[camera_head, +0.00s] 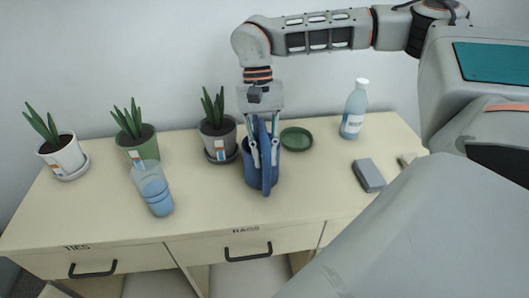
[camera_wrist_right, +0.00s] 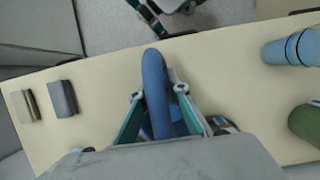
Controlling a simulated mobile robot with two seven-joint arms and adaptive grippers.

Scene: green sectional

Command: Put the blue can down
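The blue can (camera_head: 248,178) stands upright in the head view, apparently on the cabinet top; any small gap under it cannot be seen. A tall blue part rises from it, seen edge-on. My right gripper (camera_head: 264,156) points down over the can, its fingers drawn in on both sides of that part. In the right wrist view the can's long blue part (camera_wrist_right: 154,75) runs between the two fingertips of the right gripper (camera_wrist_right: 159,93). The fingers look closed on it, though the contact faces are hidden.
The cream cabinet top (camera_head: 320,190) bears several potted plants, a light blue cup (camera_head: 152,188), a green dish (camera_head: 296,138), a bottle (camera_head: 353,110) and a grey block (camera_head: 368,175). Free room lies left and right of the can. Labelled drawers (camera_head: 220,245) are below.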

